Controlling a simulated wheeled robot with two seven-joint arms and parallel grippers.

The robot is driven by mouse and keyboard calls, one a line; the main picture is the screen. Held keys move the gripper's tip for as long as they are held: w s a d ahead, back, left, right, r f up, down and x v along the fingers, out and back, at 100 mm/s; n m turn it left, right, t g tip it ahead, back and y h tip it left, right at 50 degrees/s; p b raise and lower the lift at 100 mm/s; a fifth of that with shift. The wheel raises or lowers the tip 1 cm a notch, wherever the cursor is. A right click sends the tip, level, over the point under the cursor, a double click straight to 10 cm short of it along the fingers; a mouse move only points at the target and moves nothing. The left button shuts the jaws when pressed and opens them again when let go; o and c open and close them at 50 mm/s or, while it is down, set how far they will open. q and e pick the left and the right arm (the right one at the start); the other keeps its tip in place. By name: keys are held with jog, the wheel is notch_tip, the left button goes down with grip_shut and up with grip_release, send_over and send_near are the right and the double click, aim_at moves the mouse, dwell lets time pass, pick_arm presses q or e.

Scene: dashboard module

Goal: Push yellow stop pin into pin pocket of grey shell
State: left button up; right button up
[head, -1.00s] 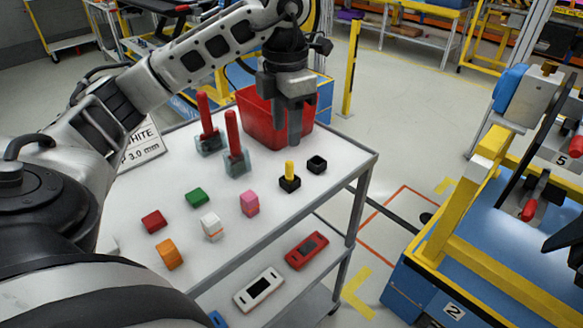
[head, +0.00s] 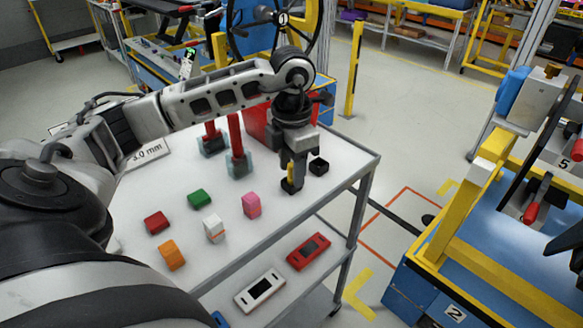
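The yellow stop pin (head: 291,173) stands upright in a small black holder (head: 291,187) near the right side of the white table top. My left gripper (head: 294,180) points down at the pin, with its fingers beside and partly in front of it. Only a strip of yellow shows, so whether the fingers touch or clasp the pin cannot be told. I cannot make out a grey shell or its pin pocket for certain.
An empty black holder (head: 319,166) is just right of the gripper. Two red-handled tools (head: 236,150) and a red bin (head: 256,120) stand behind. Coloured blocks (head: 214,228) lie toward the front. A blue and yellow fixture (head: 470,250) stands at right, across a floor gap.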

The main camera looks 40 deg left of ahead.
pick_arm(q)
grip_shut()
jog(key=shift+r, duration=0.1)
